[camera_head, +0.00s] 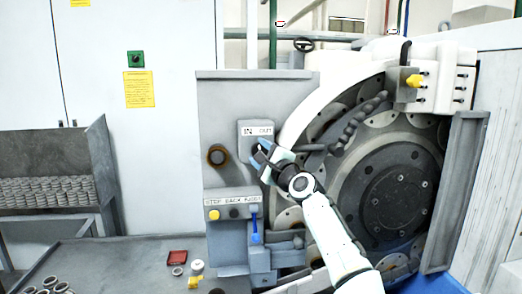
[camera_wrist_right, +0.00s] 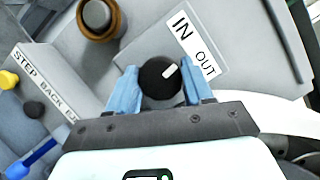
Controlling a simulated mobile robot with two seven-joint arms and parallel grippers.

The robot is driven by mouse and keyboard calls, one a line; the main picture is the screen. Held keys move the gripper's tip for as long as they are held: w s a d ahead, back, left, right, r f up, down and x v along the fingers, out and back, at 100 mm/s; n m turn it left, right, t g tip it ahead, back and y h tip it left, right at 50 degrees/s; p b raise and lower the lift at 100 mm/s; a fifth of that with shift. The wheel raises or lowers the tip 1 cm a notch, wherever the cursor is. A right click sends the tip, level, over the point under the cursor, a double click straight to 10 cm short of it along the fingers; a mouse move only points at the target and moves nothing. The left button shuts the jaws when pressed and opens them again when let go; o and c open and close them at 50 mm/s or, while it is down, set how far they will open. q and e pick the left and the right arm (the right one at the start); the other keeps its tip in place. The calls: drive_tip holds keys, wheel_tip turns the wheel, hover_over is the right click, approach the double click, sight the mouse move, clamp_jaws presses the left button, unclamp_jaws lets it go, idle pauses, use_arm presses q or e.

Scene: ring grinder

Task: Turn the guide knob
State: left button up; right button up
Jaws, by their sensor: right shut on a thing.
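The guide knob (camera_wrist_right: 160,80) is a black round knob with a white pointer mark, just below the white IN/OUT label (camera_wrist_right: 194,45) on the grey panel. In the right wrist view the pointer leans up and to the right, toward the word OUT. My right gripper (camera_wrist_right: 160,88) is shut on the knob, with one blue finger on each side of it. In the head view my right gripper (camera_head: 262,154) reaches the panel below the IN/OUT label (camera_head: 258,130), and the knob is mostly hidden by the fingers. My left gripper is not in view.
A brown-ringed knob (camera_head: 217,155) sits left of the gripper. Below is the STEP BACK label strip (camera_head: 232,200) with a yellow button (camera_head: 214,215) and a blue lever (camera_head: 254,230). The large grinder wheel (camera_head: 395,195) is right. A grey table (camera_head: 120,262) stands lower left.

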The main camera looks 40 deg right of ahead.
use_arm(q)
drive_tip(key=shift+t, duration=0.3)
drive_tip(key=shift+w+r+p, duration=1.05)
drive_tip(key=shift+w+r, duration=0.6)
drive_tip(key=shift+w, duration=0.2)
use_arm(e)
drive_tip(key=shift+r+n+g+y, duration=0.1)
drive_tip(key=shift+n+g+y, duration=0.25)
drive_tip(key=shift+n, duration=0.95)
drive_tip(key=shift+r+n+g+y, duration=0.15)
drive_tip(key=shift+n+g, duration=0.4)
drive_tip(key=shift+n, duration=0.75)
drive_tip(key=shift+f, duration=0.1)
drive_tip(key=o, duration=1)
drive_tip(key=shift+f, duration=0.1)
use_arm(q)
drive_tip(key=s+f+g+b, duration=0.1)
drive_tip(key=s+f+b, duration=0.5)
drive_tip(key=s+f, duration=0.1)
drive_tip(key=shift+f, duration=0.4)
use_arm(e)
drive_tip(key=s, duration=0.4)
drive_tip(key=s+a, duration=0.1)
drive_tip(key=s, duration=0.8)
drive_tip(key=shift+s+a, duration=0.1)
drive_tip(key=shift+a, duration=0.1)
